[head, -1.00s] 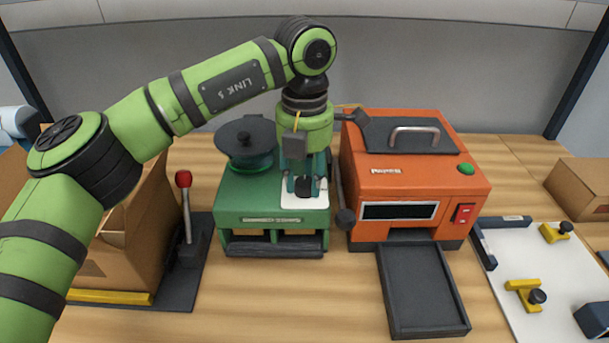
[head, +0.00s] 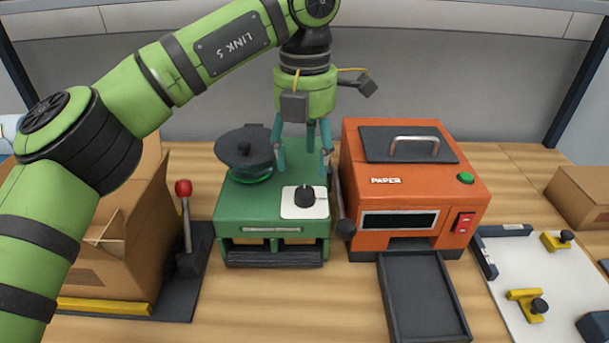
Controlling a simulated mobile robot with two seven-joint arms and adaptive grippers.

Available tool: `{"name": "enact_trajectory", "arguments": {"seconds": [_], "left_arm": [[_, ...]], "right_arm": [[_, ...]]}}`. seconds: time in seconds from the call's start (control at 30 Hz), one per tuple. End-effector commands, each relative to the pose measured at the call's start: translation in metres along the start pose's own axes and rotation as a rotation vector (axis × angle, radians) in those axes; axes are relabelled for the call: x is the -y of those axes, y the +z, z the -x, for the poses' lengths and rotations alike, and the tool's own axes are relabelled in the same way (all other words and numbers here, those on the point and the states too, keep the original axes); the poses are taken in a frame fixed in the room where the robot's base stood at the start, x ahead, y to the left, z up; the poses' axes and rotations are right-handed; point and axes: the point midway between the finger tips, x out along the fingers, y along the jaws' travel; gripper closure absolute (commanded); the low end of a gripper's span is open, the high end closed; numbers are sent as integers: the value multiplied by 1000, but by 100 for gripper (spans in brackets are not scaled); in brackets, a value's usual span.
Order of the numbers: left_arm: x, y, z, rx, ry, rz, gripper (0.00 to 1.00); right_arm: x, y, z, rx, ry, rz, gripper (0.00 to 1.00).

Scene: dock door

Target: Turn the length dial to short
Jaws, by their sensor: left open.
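The length dial (head: 304,197) is a black knob on a white plate (head: 290,211) at the front right of the green machine's (head: 228,215) top. A small pale mark shows near the knob's top, but the plate's lettering is too small to read. My left gripper (head: 304,170) is open and empty, above and behind the dial in the picture, fingers pointing down and apart from it. My right gripper is not in view.
A dark round spool (head: 243,146) sits on the green machine's left. The orange paper machine (head: 395,195) stands close on its right, with a black lever beside it. A red-knobbed lever (head: 184,190) and a cardboard box (head: 130,235) are at left.

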Motion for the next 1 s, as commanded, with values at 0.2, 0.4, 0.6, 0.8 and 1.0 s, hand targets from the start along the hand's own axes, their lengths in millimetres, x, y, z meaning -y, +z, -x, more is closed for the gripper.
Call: {"name": "enact_trajectory", "arguments": {"seconds": [0.2, 0.4, 0.6, 0.8, 1.0], "left_arm": [[1, 1, 37, 0, 0, -1, 41], [1, 0, 48, -2, -1, -1, 41], [1, 0, 49, -2, -1, -2, 41], [1, 0, 65, -1, -1, -1, 41], [0, 0, 134, 0, -1, -1, 41]], "right_arm": [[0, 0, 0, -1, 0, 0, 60], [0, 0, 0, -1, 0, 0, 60], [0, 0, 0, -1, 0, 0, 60], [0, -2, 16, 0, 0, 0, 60], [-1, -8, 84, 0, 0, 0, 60]]}}
